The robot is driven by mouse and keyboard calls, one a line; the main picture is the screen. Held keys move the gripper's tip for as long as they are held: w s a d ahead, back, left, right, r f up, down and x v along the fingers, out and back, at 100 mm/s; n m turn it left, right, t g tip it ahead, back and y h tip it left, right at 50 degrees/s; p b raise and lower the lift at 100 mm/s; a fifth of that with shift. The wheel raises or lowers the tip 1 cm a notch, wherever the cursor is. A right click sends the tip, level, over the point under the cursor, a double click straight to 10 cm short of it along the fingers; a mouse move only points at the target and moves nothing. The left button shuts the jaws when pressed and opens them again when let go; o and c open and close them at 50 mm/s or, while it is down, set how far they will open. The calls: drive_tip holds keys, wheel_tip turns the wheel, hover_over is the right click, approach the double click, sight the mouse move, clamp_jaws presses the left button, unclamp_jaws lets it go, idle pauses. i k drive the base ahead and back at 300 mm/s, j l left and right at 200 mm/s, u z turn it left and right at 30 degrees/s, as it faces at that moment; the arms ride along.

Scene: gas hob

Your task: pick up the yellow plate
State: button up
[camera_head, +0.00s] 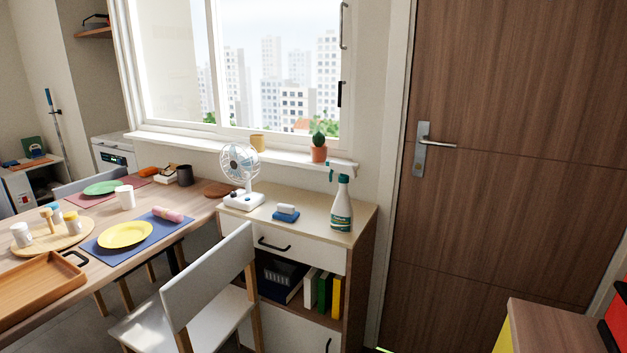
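The yellow plate (125,235) lies flat on a blue placemat (105,252) near the right edge of the wooden dining table (128,265). Its top looks bare. A pink rolled item (168,214) lies on the same mat, just behind and right of the plate. My gripper is not in view.
A wooden tray (38,290) and a round board (50,238) with small jars are left of the plate. A white cup (125,197) and green plate (103,187) stand behind. A white chair (205,290) and cabinet (318,250) with a fan (240,165) are to the right.

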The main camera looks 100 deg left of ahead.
sight(128, 233)
drive_tip(key=u, duration=3.95)
